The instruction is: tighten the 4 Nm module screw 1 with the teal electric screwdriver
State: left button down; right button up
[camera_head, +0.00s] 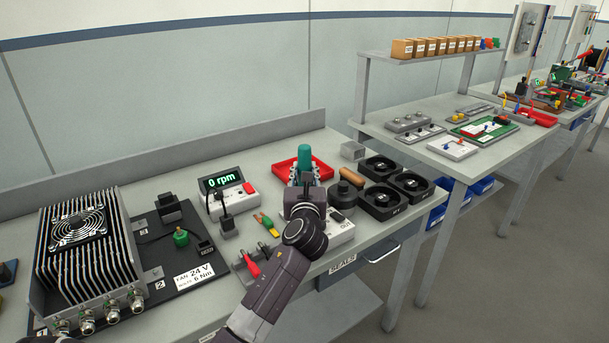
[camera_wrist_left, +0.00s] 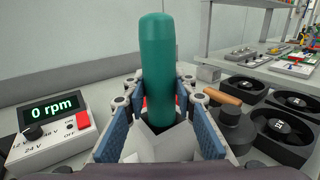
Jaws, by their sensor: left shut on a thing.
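The teal electric screwdriver (camera_head: 304,157) stands upright in my left gripper (camera_head: 304,180), at the near side of the red tray. In the left wrist view its teal body (camera_wrist_left: 158,60) rises between the blue-padded fingers of the gripper (camera_wrist_left: 160,105), which is shut on it. Its lower end is hidden, so I cannot tell whether it touches its rest. The finned module (camera_head: 125,228) with a fan on top sits at the left of the bench. Plates marked 1 (camera_head: 42,332) and 2 (camera_head: 158,286) lie at its near side. I cannot make out screw 1. My right gripper is not in view.
A box reading 0 rpm (camera_head: 222,190) stands left of the gripper. A red tray (camera_head: 285,168) lies behind it. Black fans (camera_head: 381,203) and a wooden-handled tool (camera_head: 346,186) stand to the right.

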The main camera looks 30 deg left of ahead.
pick_arm(q)
jog(key=shift+r, duration=0.15)
notch_tip(320, 180, up, 20)
jog(key=p, duration=0.2)
dwell(0.6)
notch_tip(320, 180, up, 11)
jog(key=p, duration=1.4)
jog(key=shift+r, duration=0.15)
